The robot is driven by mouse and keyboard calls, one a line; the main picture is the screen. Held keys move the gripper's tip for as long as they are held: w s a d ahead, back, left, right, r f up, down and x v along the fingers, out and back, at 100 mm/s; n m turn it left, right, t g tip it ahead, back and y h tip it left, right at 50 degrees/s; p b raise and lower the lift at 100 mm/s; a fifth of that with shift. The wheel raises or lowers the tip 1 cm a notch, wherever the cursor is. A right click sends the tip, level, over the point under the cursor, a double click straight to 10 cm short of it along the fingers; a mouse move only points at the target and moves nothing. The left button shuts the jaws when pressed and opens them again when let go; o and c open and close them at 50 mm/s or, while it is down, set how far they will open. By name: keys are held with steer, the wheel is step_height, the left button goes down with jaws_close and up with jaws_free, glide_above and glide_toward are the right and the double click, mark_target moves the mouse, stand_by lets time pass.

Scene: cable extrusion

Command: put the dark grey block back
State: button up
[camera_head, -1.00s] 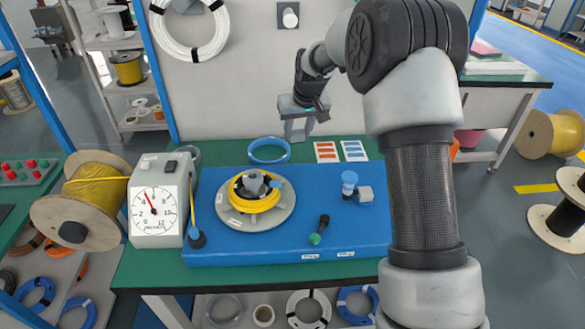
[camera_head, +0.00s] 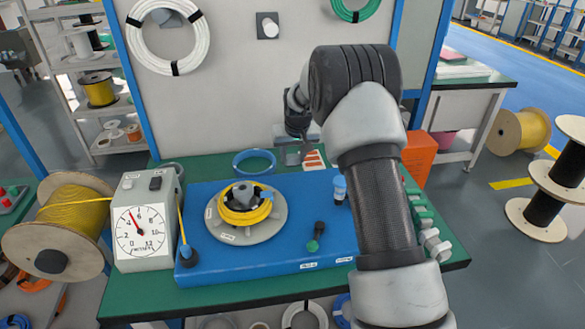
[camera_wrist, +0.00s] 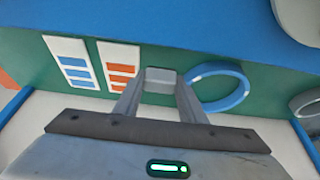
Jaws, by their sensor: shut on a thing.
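My gripper (camera_wrist: 160,95) is shut on a grey block (camera_wrist: 160,77), held between the fingertips in the wrist view. The block looks paler than dark grey there. In the head view my gripper (camera_head: 295,157) is over the back of the green table, between the blue ring (camera_head: 254,162) and the orange-marked card (camera_head: 315,160); the block is too small and dim there to make out clearly. I cannot tell the block's height above the table. The wrist view shows the blue ring (camera_wrist: 220,88) to the right and the orange-marked card (camera_wrist: 119,68) to the left.
A blue board (camera_head: 290,262) carries a round plate (camera_head: 228,235) with a yellow coil (camera_head: 243,208), a green-tipped black knob (camera_head: 317,235) and a blue-capped post (camera_head: 339,188). A dial gauge (camera_head: 142,232) stands left. My arm hides the board's right part.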

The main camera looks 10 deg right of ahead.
mark_target(294, 163)
steer(key=shift+f, duration=1.8)
steer(key=shift+b, duration=0.3)
steer(key=shift+f, duration=0.25)
steer(key=o, duration=1)
steer(key=shift+r, duration=0.1)
